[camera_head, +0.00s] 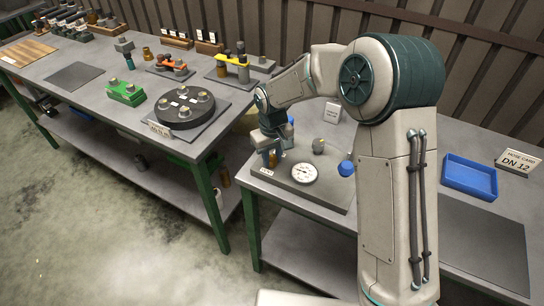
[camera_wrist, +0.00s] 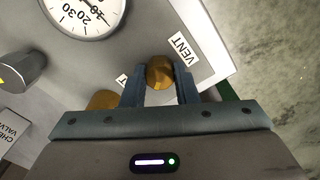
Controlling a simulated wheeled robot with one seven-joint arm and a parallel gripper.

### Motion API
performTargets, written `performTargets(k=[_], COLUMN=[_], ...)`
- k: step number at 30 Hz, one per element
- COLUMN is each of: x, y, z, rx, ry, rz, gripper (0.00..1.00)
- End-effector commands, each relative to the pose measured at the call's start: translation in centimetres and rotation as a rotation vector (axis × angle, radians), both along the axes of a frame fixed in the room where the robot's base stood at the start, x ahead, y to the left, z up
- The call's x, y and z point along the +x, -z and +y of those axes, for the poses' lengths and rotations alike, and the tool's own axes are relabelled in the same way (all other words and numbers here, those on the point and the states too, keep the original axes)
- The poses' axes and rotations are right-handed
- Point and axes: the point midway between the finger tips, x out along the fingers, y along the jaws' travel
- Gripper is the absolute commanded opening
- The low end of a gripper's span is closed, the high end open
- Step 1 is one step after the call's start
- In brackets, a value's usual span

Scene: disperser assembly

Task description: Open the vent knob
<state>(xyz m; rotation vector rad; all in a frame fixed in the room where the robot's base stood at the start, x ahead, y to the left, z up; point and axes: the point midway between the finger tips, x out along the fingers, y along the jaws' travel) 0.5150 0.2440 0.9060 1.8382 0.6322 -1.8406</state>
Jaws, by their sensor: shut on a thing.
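The vent knob (camera_wrist: 160,72) is a round brass knob beside the white VENT label (camera_wrist: 183,50) in the wrist view. My gripper (camera_wrist: 160,82) has its two blue-grey fingers on either side of the knob, shut on it. The opening state of the vent cannot be read from the pictures.
A white dial gauge (camera_head: 304,173) sits right of my gripper, with a grey knob (camera_head: 319,146) behind it. A second brass part (camera_wrist: 102,99) is close beside the left finger. A blue tray (camera_head: 469,177) stands right. The left table (camera_head: 88,105) is crowded.

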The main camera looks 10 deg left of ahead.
Motion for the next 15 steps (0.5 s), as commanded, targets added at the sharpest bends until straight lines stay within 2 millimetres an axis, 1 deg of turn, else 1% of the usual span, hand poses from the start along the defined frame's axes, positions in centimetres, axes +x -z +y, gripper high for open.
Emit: performTargets(k=[15], x=[0.18], y=[-0.23], z=[0.06], rx=[0.003], ry=[-0.478], rz=[-0.006], gripper=[0.04])
